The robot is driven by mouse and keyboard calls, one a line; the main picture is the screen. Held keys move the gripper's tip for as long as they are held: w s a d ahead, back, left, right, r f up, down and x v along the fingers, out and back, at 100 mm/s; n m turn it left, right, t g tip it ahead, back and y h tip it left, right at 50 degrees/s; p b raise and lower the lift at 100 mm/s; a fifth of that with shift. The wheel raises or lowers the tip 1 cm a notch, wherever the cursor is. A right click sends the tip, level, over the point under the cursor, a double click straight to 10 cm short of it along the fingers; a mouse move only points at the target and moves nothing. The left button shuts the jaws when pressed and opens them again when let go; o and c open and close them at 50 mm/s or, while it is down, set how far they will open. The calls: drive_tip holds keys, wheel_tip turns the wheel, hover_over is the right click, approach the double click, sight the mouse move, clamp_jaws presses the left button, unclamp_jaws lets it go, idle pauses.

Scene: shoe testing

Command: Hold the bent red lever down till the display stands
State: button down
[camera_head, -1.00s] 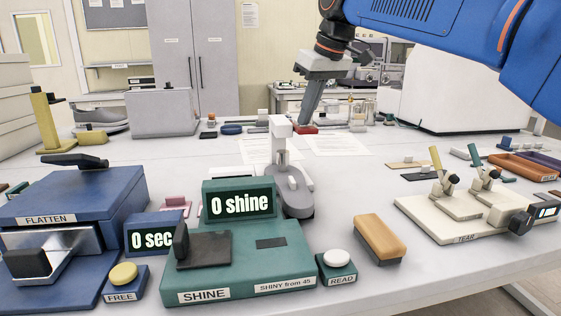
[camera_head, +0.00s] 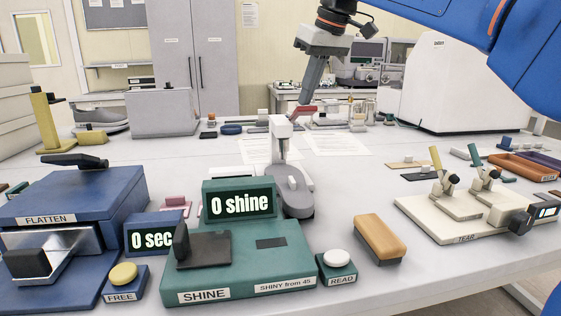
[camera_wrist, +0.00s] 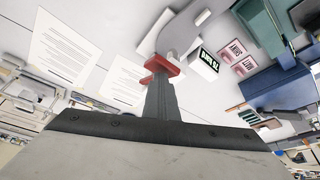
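The bent red lever (camera_head: 303,110) shows behind the grey gauge with the white head (camera_head: 281,130), near the table's middle. It also shows in the wrist view (camera_wrist: 162,66), beside the grey gauge body (camera_wrist: 182,35). My gripper (camera_head: 302,101) is at the lever, with its fingertips touching or almost touching it; exact contact is hard to tell. In the wrist view the fingers (camera_wrist: 160,85) look pressed together, and red shows around their tips. A small dark display (camera_wrist: 208,60) beside the gauge is lit, turned over in this view, and I cannot read it surely.
The green SHINE box (camera_head: 240,262) and blue FLATTEN press (camera_head: 70,205) stand in front and left. A wooden brush block (camera_head: 380,238) and the cream TEAR stand (camera_head: 450,215) are to the right. Paper sheets (camera_head: 335,145) lie flat behind the gauge.

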drive_tip(key=shift+r, duration=2.5)
